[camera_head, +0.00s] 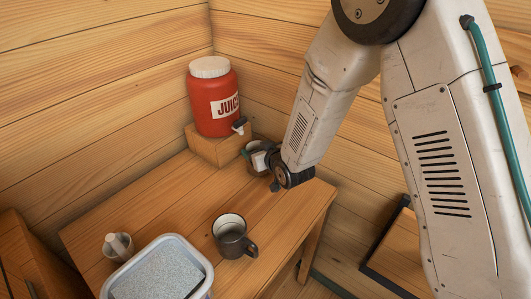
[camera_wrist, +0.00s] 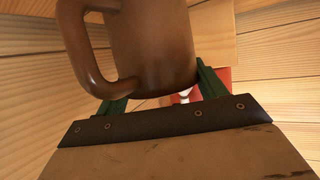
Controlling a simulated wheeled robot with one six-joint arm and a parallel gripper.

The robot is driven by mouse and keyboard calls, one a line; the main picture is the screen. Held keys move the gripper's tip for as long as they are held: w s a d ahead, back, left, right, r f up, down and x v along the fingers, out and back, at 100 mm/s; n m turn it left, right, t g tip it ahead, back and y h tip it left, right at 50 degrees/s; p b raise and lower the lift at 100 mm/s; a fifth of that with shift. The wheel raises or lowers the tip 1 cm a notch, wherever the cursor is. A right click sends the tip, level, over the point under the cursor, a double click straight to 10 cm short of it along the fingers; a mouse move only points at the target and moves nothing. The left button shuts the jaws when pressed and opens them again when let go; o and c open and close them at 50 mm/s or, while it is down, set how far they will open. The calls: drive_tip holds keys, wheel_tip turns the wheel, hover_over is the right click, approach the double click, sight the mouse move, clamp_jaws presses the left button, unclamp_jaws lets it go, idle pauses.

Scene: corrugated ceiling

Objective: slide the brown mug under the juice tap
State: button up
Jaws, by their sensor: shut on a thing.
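The brown mug (camera_wrist: 155,45) fills the top of the wrist view, with its handle (camera_wrist: 92,50) on the left. My gripper (camera_wrist: 163,90) is shut on it, with a green finger at either side. In the head view my gripper (camera_head: 257,157) is at the back of the table, and the mug (camera_head: 250,166) is mostly hidden there. The red juice dispenser (camera_head: 212,105) has a white lid and stands on a wooden block. Its tap (camera_head: 239,123) is just above and left of my gripper. The wrist view shows a white piece, probably the tap (camera_wrist: 184,94), beyond the mug.
A dark grey mug (camera_head: 230,240) stands nearer the front of the wooden table (camera_head: 170,210). A grey-rimmed tub (camera_head: 203,267) and a small pale cup (camera_head: 117,248) are at the front left. The wooden block (camera_head: 209,149) and plank walls bound the back. The table's middle is clear.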

sight(248, 145)
drive_tip(key=shift+w+a+f, duration=0.1)
drive_tip(key=shift+w+a, duration=0.7)
drive_tip(key=shift+a, duration=0.25)
drive_tip(key=shift+w+a, duration=0.8)
drive_tip(key=shift+a, duration=0.2)
drive_tip(key=o, duration=1.6)
drive_tip(key=shift+s, duration=0.1)
drive_tip(key=shift+v, duration=3.4)
